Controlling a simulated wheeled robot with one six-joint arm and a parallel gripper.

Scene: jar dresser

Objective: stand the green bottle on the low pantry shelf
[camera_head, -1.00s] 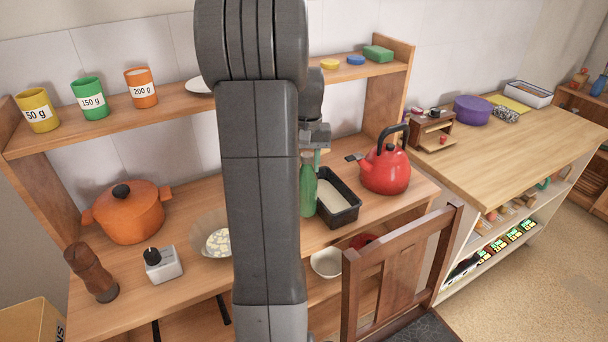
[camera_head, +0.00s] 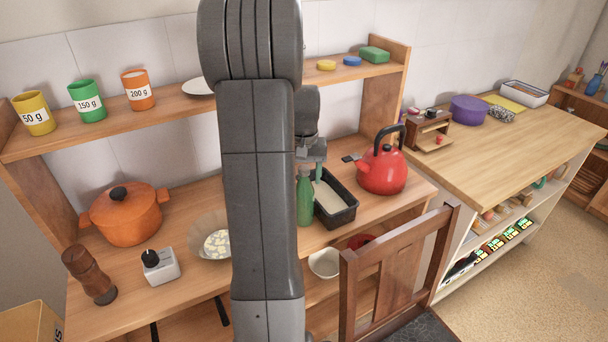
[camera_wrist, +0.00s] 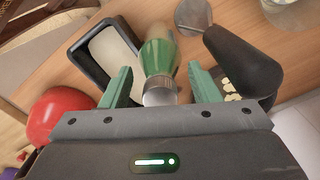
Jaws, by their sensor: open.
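The green bottle (camera_head: 305,203) stands upright on the dresser's worktop, just left of a black loaf tin. In the wrist view the bottle (camera_wrist: 157,52) lies between the two green fingers of my gripper (camera_wrist: 158,88), with its pale cap toward the palm. The fingers are open, with gaps showing on both sides of the bottle. In the head view my gripper (camera_head: 313,160) is just above and behind the bottle's top, partly hidden by my arm. I cannot tell which shelf is the low pantry shelf; a low white shelf unit (camera_head: 484,250) stands under the right counter.
The black tin (camera_head: 347,214) with pale contents is close beside the bottle. A red kettle (camera_head: 383,172) stands to its right, a glass bowl (camera_head: 210,240) to its left. A wooden chair (camera_head: 398,262) stands in front. The right counter (camera_head: 500,150) has bare room.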

